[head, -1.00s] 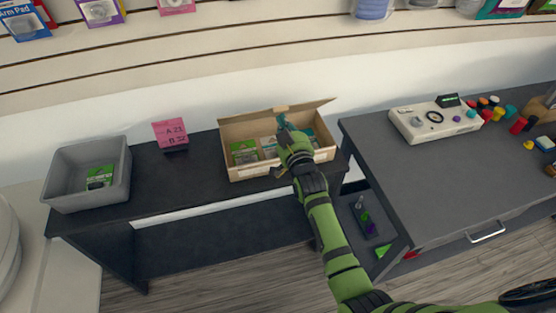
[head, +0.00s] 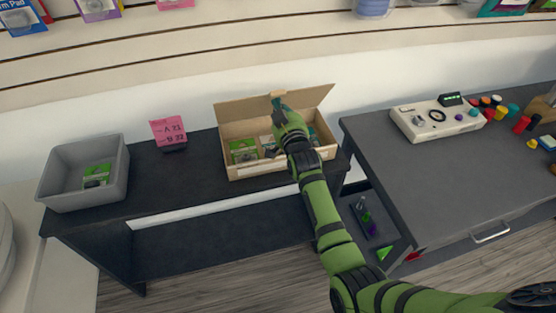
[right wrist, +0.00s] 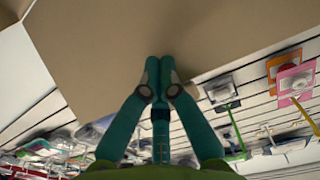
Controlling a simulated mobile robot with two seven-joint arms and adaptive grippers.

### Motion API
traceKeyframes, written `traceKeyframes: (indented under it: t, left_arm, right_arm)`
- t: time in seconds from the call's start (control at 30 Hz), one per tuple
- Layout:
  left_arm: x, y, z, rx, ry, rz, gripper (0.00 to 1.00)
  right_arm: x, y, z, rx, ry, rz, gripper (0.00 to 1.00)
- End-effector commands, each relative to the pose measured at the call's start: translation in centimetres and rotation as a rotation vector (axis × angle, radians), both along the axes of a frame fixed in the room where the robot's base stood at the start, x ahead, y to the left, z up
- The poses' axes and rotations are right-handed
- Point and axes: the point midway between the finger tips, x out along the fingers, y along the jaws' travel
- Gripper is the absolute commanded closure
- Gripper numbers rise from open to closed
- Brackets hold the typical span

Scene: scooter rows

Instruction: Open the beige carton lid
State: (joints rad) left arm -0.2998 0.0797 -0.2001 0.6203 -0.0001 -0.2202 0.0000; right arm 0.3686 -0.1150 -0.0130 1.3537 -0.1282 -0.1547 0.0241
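The beige carton (head: 270,166) stands on the black table in the head view. Its lid (head: 247,108) is hinged at the back and stands raised, leaning back, so the inside shows. Several small packages with green cards (head: 243,151) lie in the carton. My right gripper (head: 277,98) is over the carton, in front of the lid's middle. In the right wrist view, its teal fingertips (right wrist: 159,64) are together, with nothing visible between them, against or very close to the lid's plain cardboard (right wrist: 110,45). My forearm hides part of the carton's contents. My left gripper is out of view.
A grey bin (head: 84,172) with a green-card package and a pink sign (head: 168,132) stand left of the carton. A dark grey counter (head: 430,175) with a white device (head: 437,119) stands at the right. The wall is behind the lid.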

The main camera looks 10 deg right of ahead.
Motion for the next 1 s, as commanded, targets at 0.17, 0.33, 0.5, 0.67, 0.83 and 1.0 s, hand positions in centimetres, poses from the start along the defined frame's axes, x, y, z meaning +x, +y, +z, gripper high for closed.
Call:
traceKeyframes:
  t: [0.17, 0.33, 0.5, 0.67, 0.83, 1.0]
  left_arm:
    - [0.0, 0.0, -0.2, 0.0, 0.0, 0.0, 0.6]
    - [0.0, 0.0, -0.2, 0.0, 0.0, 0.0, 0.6]
    - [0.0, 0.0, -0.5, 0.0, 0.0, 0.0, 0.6]
    - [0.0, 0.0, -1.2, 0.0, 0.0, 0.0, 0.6]
    - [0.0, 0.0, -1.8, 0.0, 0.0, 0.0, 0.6]
    - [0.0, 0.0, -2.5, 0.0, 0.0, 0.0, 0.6]
  right_arm:
    - [0.4, 0.0, 0.1, 0.0, 0.0, 0.0, 1.0]
    - [0.4, 0.0, 0.1, 0.0, 0.0, 0.0, 1.0]
    - [0.6, 0.0, 0.1, 0.0, -0.001, 0.0, 1.0]
    - [1.4, 0.1, 0.0, 0.0, -0.001, 0.0, 1.0]
    - [2.2, 0.1, 0.1, 0.0, -0.002, 0.0, 1.0]
    - [3.1, 0.1, 0.2, 0.0, -0.001, 0.0, 1.0]
